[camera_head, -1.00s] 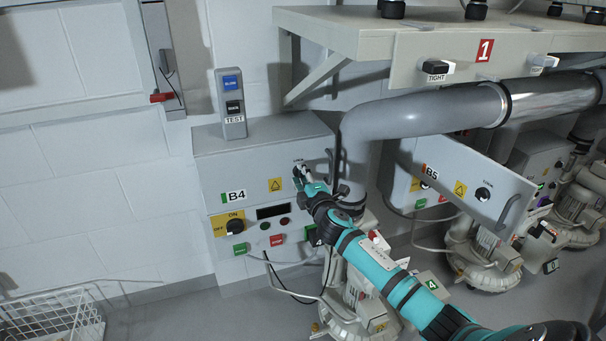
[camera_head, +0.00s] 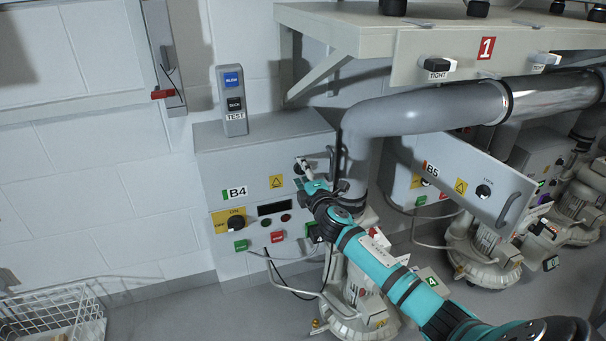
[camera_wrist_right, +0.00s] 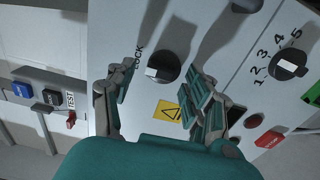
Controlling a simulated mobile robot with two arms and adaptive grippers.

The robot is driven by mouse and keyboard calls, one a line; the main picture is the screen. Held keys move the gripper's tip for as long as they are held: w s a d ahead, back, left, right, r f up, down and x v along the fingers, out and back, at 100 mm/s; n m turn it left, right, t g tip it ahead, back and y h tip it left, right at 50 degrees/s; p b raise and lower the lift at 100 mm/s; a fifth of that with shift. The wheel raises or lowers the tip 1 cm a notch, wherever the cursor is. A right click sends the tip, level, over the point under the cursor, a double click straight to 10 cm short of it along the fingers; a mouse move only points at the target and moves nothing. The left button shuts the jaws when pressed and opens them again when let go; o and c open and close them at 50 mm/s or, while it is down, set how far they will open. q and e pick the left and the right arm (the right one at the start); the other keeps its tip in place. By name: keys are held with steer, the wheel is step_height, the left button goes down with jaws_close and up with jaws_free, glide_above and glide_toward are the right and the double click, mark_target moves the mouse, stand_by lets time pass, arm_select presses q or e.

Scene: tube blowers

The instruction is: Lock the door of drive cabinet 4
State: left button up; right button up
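Drive cabinet 4 is the grey box labelled B4 (camera_head: 235,193) below the test post. Its front door (camera_head: 225,172) looks shut, flush with the box. In the right wrist view, the door's round black knob (camera_wrist_right: 168,68) has a white bar and stands beside the word LOCK. My right gripper (camera_head: 306,176) is at the knob, upper right of the door, and partly hides it in the head view. In the right wrist view, its fingers (camera_wrist_right: 160,98) are open with the knob between and beyond them. I cannot tell whether they touch it. My left gripper is not in view.
A thick grey pipe (camera_head: 420,113) runs just right of the gripper. Cabinet B5's door (camera_head: 470,185) stands swung out farther right. A shelf (camera_head: 340,35) overhangs above. An ON/OFF switch (camera_head: 236,223) is low on B4. A numbered dial (camera_wrist_right: 290,64) shows in the wrist view.

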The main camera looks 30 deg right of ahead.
steer(key=v, duration=1.2)
stand_by(0.4)
